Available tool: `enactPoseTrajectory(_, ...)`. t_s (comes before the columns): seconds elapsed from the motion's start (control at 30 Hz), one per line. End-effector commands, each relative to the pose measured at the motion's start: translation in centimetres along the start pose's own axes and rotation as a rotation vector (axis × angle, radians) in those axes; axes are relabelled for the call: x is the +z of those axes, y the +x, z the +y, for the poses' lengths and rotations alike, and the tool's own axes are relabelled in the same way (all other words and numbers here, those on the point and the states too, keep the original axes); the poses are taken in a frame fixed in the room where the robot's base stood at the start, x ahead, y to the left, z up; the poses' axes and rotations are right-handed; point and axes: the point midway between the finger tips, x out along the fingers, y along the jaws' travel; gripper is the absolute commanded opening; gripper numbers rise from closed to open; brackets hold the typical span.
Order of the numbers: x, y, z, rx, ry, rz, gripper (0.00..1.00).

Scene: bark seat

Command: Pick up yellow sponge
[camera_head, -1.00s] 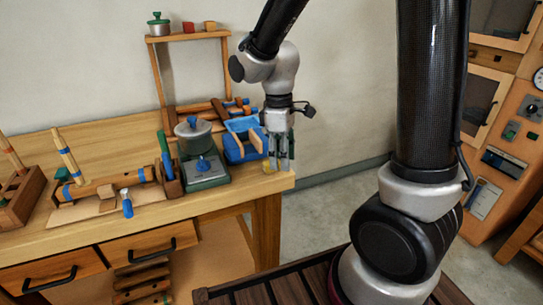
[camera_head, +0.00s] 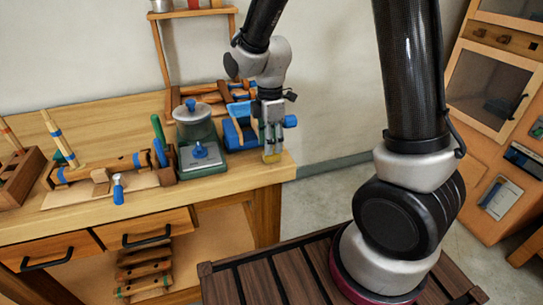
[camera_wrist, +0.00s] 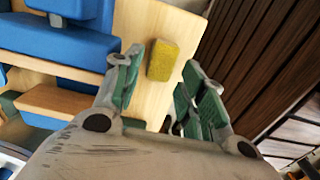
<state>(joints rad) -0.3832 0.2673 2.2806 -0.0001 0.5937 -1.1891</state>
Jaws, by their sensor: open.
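The yellow sponge (camera_wrist: 163,60) lies on the light wooden workbench near its right end. In the wrist view it shows between and just beyond my two green-padded fingers. In the head view only a small yellow patch of the sponge (camera_head: 271,157) shows at my fingertips. My gripper (camera_head: 271,148) points down over the bench corner, open, with a finger on either side of the sponge's line. In the wrist view my gripper (camera_wrist: 158,88) holds nothing. I cannot tell the exact height of the fingertips above the sponge.
A blue holder (camera_head: 238,134) stands close left of my gripper. A green scale with a grey pot (camera_head: 194,125) is further left. The bench (camera_head: 232,172) ends just right of the sponge. A wooden roller and small tools lie at the left.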

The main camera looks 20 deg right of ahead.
Motion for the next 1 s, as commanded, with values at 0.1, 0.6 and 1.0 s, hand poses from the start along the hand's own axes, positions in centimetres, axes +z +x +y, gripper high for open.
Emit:
enactPoseTrajectory(0.1, -0.1, 2.1, -0.2, -0.004, 0.0, -0.002, 0.41)
enactPoseTrajectory(0.6, -0.1, 4.2, -0.1, 0.0, 0.001, 0.0, 0.27)
enactPoseTrajectory(1.0, -0.1, 4.0, -0.1, 0.001, 0.001, 0.0, 0.13)
